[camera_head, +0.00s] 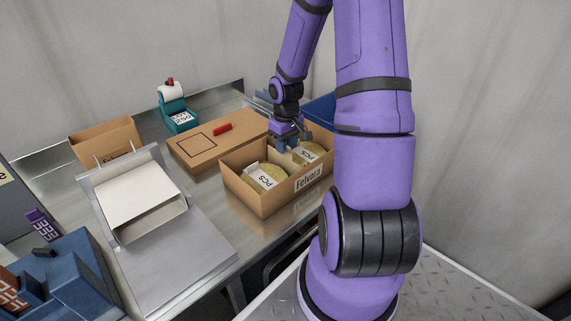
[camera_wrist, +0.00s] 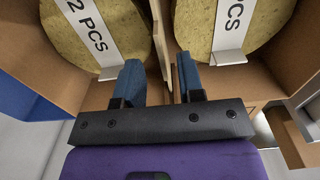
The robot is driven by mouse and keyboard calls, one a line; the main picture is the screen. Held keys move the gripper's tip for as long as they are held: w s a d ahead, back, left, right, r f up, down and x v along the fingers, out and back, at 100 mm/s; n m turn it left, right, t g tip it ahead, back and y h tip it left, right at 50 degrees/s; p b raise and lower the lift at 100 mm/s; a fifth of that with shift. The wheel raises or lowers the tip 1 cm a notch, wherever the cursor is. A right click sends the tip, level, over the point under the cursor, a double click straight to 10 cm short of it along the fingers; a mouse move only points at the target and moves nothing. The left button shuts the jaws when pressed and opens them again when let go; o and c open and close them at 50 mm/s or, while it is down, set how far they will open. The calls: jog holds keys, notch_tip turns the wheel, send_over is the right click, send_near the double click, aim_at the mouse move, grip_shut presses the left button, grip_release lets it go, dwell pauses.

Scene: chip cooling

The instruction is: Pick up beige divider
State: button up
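The beige divider (camera_wrist: 162,42) is a thin upright panel in the wrist view, standing between two round yellowish stacks inside the cardboard box (camera_head: 250,195) marked "Felvora". My gripper (camera_wrist: 158,62) is open, with one blue finger on each side of the divider. Small gaps show between the fingers and the panel, so it does not look clamped. In the head view my gripper (camera_head: 284,145) is down at the box's back edge, and the divider is mostly hidden there.
The left stack (camera_head: 266,177) and right stack (camera_head: 308,152) carry "PCS" labels close to my fingers. A flat cardboard box (camera_head: 205,150) with a red item (camera_head: 222,128) lies behind. A blue bin (camera_head: 319,107) stands back right. Bare metal table shows left of the box.

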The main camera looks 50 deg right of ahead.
aim_at(286, 162)
jog(key=shift+w+a+f, duration=0.1)
jog(key=shift+w+f, duration=0.05)
jog(key=shift+f, duration=1.15)
jog(key=shift+w+f, duration=0.15)
jog(key=shift+f, duration=1.15)
grip_shut()
